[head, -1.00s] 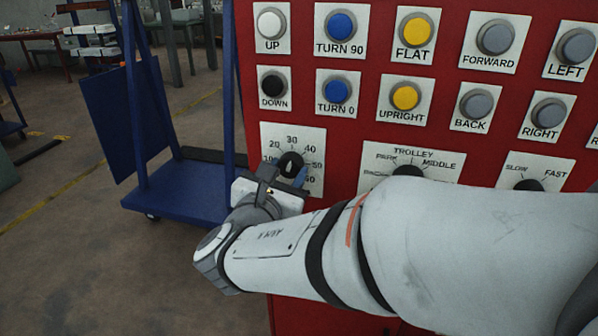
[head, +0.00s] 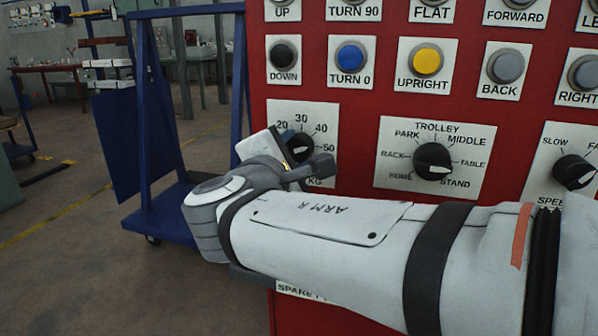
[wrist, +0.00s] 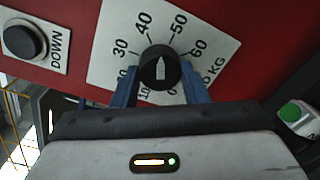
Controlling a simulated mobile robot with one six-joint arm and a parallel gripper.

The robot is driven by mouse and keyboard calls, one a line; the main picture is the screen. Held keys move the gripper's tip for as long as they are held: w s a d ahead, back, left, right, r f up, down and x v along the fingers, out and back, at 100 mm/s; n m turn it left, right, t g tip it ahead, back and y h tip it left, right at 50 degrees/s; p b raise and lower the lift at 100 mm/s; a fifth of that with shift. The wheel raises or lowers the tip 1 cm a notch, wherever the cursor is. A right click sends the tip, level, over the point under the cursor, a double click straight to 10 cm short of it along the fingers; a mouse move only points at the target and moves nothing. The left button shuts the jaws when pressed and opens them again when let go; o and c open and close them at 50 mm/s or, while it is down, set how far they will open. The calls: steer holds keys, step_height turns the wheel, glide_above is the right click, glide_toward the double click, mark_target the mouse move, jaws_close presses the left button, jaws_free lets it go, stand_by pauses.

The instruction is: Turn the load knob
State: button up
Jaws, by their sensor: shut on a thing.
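The load knob (wrist: 158,67) is a round black knob with a white arrow mark, on a white dial plate (wrist: 112,48) marked up to 60 with KG. In the wrist view the arrow points between 40 and 50. My gripper (wrist: 160,80) has its two blue fingers on either side of the knob, shut on it. In the head view the knob (head: 301,146) shows behind my gripper, which hides the lower part of the dial plate (head: 318,112).
The red panel carries a trolley knob (head: 433,161) and a speed knob (head: 573,171) to the right. Push buttons, such as the DOWN button (head: 283,54), sit above the dial. A blue trolley (head: 160,226) stands left of the panel.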

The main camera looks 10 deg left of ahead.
steer(key=shift+f+m+b, duration=0.1)
steer(key=shift+m+b, duration=0.5)
steer(key=shift+b, duration=0.05)
steer(key=o, duration=1)
steer(key=s, duration=0.2)
steer(key=s+p, duration=0.1)
steer(key=s, duration=0.4)
steer(key=shift+s+a+r+p, duration=0.25)
steer(key=shift+s+a+p, duration=0.05)
steer(key=shift+s+p, duration=0.1)
